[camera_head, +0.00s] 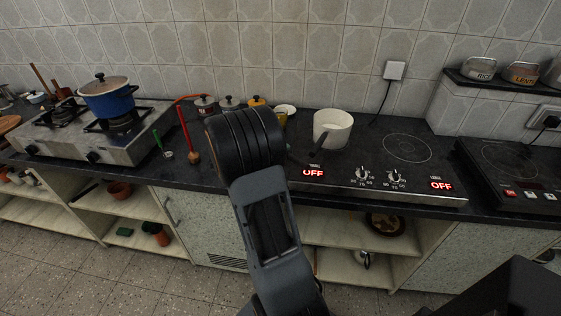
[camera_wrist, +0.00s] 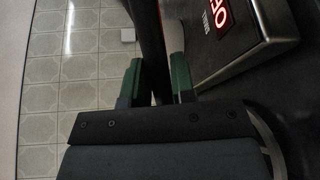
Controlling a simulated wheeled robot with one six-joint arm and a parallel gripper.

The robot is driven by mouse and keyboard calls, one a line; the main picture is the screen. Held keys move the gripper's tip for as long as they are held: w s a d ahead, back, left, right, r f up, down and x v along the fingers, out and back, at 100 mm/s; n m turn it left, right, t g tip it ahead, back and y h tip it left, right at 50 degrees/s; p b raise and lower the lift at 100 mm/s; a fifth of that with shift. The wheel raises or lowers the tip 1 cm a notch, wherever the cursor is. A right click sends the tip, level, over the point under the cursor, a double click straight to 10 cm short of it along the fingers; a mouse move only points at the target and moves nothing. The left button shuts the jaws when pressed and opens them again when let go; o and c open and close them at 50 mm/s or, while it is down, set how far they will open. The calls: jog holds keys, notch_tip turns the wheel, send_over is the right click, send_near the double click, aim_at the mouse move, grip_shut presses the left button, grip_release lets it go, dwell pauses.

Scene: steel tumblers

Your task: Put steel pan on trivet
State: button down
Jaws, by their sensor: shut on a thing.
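The steel pan (camera_head: 332,127) is a pale, deep saucepan at the left part of the middle induction cooktop. I cannot tell whether it rests on the glass or is slightly raised. Its dark handle points toward me and is partly hidden behind my arm in the head view. In the wrist view, my gripper (camera_wrist: 156,76) has its green fingers on either side of the dark handle (camera_wrist: 150,35), shut on it. My arm hides the gripper in the head view. I cannot identify a trivet with certainty.
The cooktop (camera_head: 408,148) has lit OFF displays and knobs. Left are a gas stove (camera_head: 95,132) with a blue pot (camera_head: 106,97), a red-handled utensil (camera_head: 188,135) and small jars (camera_head: 229,103). A second cooktop (camera_head: 510,160) stands right. A brown round item (camera_head: 8,123) lies far left.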

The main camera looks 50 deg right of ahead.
jog(key=shift+w+f, duration=0.25)
jog(key=shift+f, duration=1.55)
jog(key=shift+d+f+b, duration=0.1)
jog(key=shift+f+b, duration=0.1)
jog(key=shift+b, duration=0.15)
jog(key=c, duration=1)
grip_release()
jog(key=shift+o, duration=0.2)
jog(key=shift+r, duration=0.1)
